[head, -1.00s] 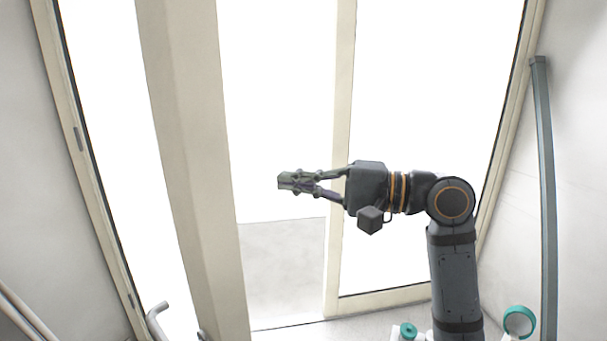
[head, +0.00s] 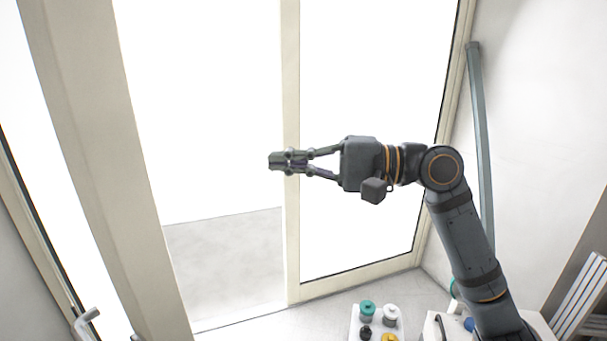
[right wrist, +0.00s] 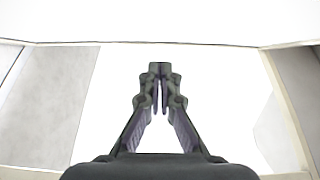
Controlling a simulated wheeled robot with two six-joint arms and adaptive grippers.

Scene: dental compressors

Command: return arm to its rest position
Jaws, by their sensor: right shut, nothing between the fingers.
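My right gripper (head: 279,161) is shut and empty, with its fingertips together. In the head view its arm comes up from the lower right, bends at the elbow and points left, in front of the bright glazed door. In the right wrist view the gripper (right wrist: 160,69) also shows with the fingers meeting at the tips and nothing between them. My left gripper is not in view.
A door frame post (head: 291,200) stands behind the gripper. Another wide post (head: 95,170) is at the left, with a handle (head: 86,320) at lower left. A unit with coloured knobs (head: 367,308) is at the bottom. A grey pipe (head: 481,140) runs down the right wall.

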